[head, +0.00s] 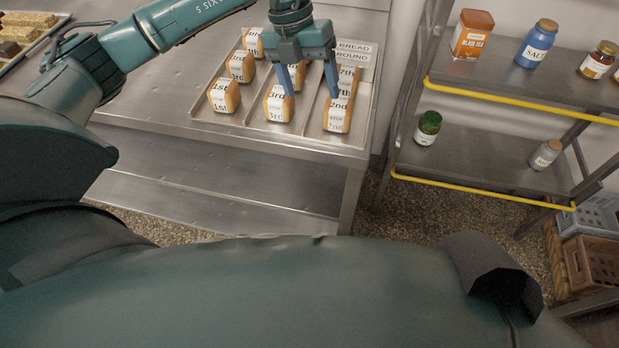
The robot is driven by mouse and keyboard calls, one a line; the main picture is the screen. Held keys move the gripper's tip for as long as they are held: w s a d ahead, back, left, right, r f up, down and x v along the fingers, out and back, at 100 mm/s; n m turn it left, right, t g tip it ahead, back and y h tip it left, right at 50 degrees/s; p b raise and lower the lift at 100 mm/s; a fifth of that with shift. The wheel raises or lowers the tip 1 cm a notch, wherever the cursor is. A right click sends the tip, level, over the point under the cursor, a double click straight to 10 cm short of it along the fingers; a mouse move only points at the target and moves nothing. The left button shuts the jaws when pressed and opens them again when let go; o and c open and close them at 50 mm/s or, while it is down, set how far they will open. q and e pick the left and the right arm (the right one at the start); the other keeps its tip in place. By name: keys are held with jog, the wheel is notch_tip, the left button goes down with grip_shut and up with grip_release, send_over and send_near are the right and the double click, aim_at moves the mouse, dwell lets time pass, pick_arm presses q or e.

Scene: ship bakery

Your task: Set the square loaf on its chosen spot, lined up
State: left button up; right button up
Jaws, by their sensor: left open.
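Several square-ended loaves in white and orange wraps stand in rows on a metal tray (305,128) with raised dividers. A loaf marked 1st (224,96) is at the front left, one marked 3rd (279,103) front middle and one marked 2nd (338,114) front right. Another loaf (347,78) stands behind the 2nd one. I cannot tell which loaf the task means. My left gripper (311,88) is open and points down, its fingers apart over the middle and right rows. Its fingers hide parts of the loaves; contact cannot be told. My right gripper is out of view.
The tray lies on a steel table (165,105) with a lower shelf. Signs reading BREAD (355,47) and ROUND (352,57) are at the back right. A yellow-railed rack (485,160) with jars stands right of the table, crates (592,262) beyond.

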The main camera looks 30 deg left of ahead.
pick_arm(q)
jog(key=s+d+f+m+g+h, duration=0.1)
jog(key=s+d+f+h, duration=0.2)
jog(key=d, duration=0.4)
jog(key=s+d+m+g+h, duration=0.1)
jog(key=s+d+h, duration=0.25)
jog(key=d, duration=0.45)
jog(key=s+d+r+n+t+h, duration=0.2)
jog(key=d+r+n+t+h, duration=0.3)
jog(key=d+n+h, duration=0.4)
jog(key=w+a+f+n+t+y, duration=0.2)
jog(key=a+f+n+t+y, duration=0.55)
jog(key=n+t, duration=0.75)
jog(key=s+a+f+n+g+y, duration=0.3)
jog(key=s+f+n, duration=0.1)
jog(key=f, duration=0.3)
jog(key=s+a+f+n+g+y, duration=0.3)
jog(key=s+f+n+y, duration=0.1)
jog(key=s+f, duration=0.3)
jog(key=shift+a+f+n, duration=0.4)
jog(key=shift+f+n, duration=0.15)
jog(key=shift+n, duration=0.25)
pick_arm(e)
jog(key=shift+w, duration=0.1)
